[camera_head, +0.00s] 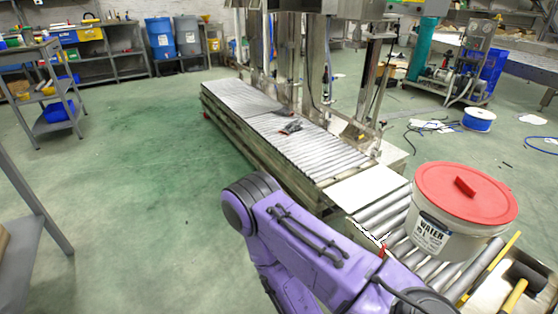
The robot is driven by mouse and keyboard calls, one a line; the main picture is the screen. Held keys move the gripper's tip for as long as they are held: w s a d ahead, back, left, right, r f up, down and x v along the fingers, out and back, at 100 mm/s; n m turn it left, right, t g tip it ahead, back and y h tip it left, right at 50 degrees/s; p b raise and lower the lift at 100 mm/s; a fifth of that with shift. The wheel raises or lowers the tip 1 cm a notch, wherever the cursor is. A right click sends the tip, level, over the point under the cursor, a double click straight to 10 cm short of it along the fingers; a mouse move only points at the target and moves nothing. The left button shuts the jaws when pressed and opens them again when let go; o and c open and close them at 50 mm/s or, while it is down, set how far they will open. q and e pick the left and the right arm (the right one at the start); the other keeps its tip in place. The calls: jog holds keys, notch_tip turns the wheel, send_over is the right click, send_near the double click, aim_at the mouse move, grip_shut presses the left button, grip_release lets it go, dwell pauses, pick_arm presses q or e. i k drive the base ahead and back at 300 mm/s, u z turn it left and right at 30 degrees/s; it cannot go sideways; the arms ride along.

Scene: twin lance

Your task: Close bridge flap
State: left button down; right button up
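A pale flat plate (370,190), which looks like the bridge flap, lies between the long far roller section (310,148) and the near roller section (385,215) of the conveyor. It looks roughly level with the rollers; I cannot tell whether it is flush or latched. A small red part (384,250) shows at the near section's edge, beside my purple arm. That arm crosses the bottom centre and hides part of the conveyor's near side. Neither gripper can be made out.
A white bucket labelled WATER (432,235) with a red lid (466,193) stands on the near rollers, right of the plate. Yellow-handled tools (513,297) lie at bottom right. A metal machine frame (368,90) stands behind the conveyor. Green floor (140,170) at left is clear.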

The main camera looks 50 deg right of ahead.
aim_at(353, 194)
jog(key=i, duration=1.1)
jog(key=z, duration=2.45)
